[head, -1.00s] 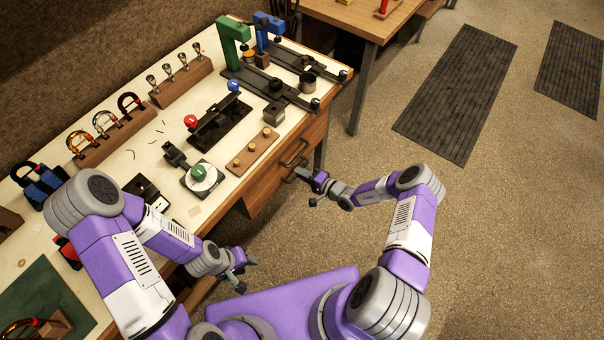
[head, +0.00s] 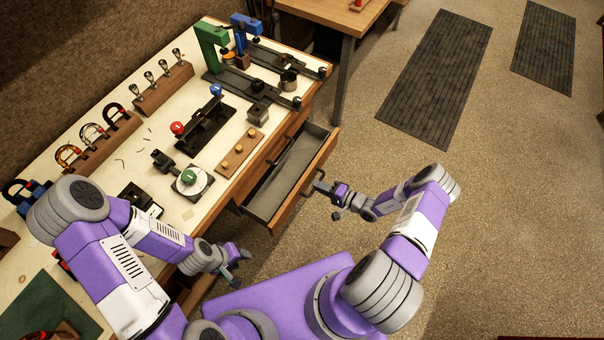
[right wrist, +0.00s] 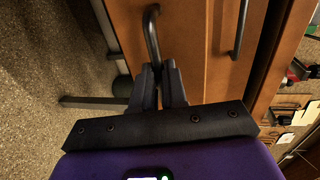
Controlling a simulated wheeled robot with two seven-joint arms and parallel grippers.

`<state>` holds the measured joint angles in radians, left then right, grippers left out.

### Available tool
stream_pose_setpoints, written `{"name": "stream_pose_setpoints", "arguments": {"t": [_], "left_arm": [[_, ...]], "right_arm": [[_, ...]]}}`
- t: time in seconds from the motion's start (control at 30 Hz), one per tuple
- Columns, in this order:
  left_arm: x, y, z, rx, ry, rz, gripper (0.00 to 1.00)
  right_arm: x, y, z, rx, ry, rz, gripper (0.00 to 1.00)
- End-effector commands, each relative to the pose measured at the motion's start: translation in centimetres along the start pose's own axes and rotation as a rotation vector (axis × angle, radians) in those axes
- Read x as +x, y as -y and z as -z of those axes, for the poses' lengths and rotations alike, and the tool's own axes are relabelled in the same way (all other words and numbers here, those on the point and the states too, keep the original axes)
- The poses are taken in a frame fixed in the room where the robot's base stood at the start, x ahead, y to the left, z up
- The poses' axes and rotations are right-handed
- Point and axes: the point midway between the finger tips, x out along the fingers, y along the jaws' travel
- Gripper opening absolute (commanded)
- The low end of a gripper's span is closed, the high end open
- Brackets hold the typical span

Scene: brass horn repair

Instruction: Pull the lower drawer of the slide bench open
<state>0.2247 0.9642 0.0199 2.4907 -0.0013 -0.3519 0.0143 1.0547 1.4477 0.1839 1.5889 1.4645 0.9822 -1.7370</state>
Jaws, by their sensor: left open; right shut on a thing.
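The slide bench (head: 165,232) runs along the left of the head view. Its lower drawer (head: 283,178) stands pulled out, with its grey inside showing and nothing seen in it. My right gripper (head: 316,187) is shut on the dark drawer handle at the drawer's wooden front. In the right wrist view, my right gripper (right wrist: 158,80) grips that curved handle (right wrist: 151,35), and a second handle (right wrist: 240,30) shows beside it on the upper drawer front. My left gripper (head: 240,262) is open and empty, low beside the bench's near edge.
Another table (head: 340,20) stands behind. The floor to the right is clear, with dark mats (head: 438,75).

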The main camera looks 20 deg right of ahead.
Motion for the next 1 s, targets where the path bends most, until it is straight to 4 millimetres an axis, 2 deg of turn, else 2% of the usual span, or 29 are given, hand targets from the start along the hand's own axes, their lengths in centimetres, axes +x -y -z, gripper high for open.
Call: {"name": "stream_pose_setpoints", "arguments": {"t": [0.03, 0.2, 0.4, 0.6, 0.97, 1.0], "left_arm": [[-0.3, -0.1, 0.0, 0.0, 0.0, 0.0, 0.43], [-0.3, -0.1, 0.0, 0.0, 0.0, 0.0, 0.43], [-0.2, -0.1, 0.0, 0.0, 0.0, 0.0, 0.43], [-0.2, -0.1, 0.0, 0.0, 0.0, 0.0, 0.43], [-0.2, -0.1, 0.0, 0.0, 0.0, 0.0, 0.43], [-0.2, -0.1, 0.0, 0.0, 0.0, 0.0, 0.43]], "right_arm": [[-1.7, -0.2, 0.1, 0.002, -0.005, 0.0, 0.0], [-5.7, -1.2, 0.1, 0.001, -0.005, 0.001, 0.0], [-8.8, -1.9, 0.1, 0.0, -0.003, 0.003, 0.0], [-10.0, -2.1, 0.1, -0.001, -0.001, 0.003, 0.0], [-10.1, -2.1, 0.1, -0.001, -0.001, 0.003, 0.0], [-10.1, -2.1, 0.1, -0.001, -0.001, 0.003, 0.19]]}}
